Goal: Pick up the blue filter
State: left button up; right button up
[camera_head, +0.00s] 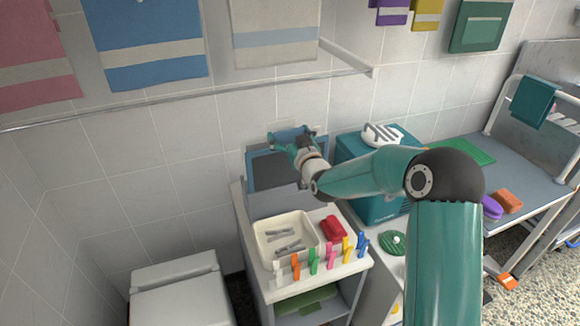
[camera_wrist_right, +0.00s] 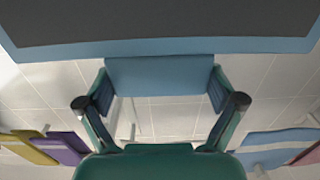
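The blue filter (camera_head: 252,184) is a flat dark grey panel with a blue frame, at the wall behind the white cabinet. In the right wrist view its dark panel and blue edge (camera_wrist_right: 160,48) fill the top, and a blue tab (camera_wrist_right: 160,77) sticks out from that edge. My right gripper (camera_head: 292,140) is at the filter's upper edge. In the wrist view its two fingers (camera_wrist_right: 160,88) press on both ends of the tab, with no clear gap. Part of the filter is hidden behind my right gripper and wrist. My left gripper is not in view.
The cabinet top holds a white tray (camera_head: 258,232) with metal tools, a red item (camera_head: 333,229) and several coloured clips. A teal machine (camera_head: 375,205) stands right of the filter. Towels hang from a rail (camera_head: 190,100) above. A grey table (camera_head: 520,165) is at right.

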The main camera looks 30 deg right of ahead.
jog(key=c, duration=0.3)
jog(key=shift+r, duration=0.1)
